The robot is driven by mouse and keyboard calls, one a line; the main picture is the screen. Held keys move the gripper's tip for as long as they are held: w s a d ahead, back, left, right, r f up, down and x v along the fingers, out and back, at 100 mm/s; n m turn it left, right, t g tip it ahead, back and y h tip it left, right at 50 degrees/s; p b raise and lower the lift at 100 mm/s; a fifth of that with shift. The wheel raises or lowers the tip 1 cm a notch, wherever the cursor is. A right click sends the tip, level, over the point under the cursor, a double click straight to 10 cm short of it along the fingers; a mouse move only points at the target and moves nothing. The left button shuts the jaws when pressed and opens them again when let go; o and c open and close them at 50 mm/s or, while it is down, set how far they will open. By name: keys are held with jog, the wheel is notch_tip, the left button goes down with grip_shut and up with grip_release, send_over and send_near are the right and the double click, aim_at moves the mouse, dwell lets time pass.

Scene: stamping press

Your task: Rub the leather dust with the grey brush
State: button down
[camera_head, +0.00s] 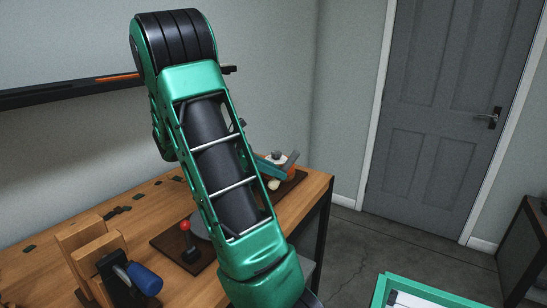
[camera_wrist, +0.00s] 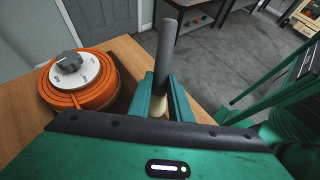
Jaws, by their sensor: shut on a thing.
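My gripper (camera_wrist: 163,98) is shut on the grey brush (camera_wrist: 166,55) in the wrist view. The brush's grey rod-like part stands up between the green fingers, slightly tilted, and a pale tan part shows low between them. Several small dark flecks (camera_head: 117,212) lie on the wooden bench top (camera_head: 152,200) in the head view. I cannot tell whether they are the leather dust. No dust shows clearly under the brush.
An orange round unit with a white dial (camera_wrist: 77,71) stands close left of my gripper. A red-knobbed lever (camera_head: 186,232) on a dark plate and a wooden stand with a blue handle (camera_head: 145,279) occupy the bench's front. A grey door (camera_head: 450,105) is behind.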

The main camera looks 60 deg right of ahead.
jog(key=shift+r, duration=2.75)
jog(key=shift+w+a+f, duration=0.1)
jog(key=shift+w+f, duration=0.05)
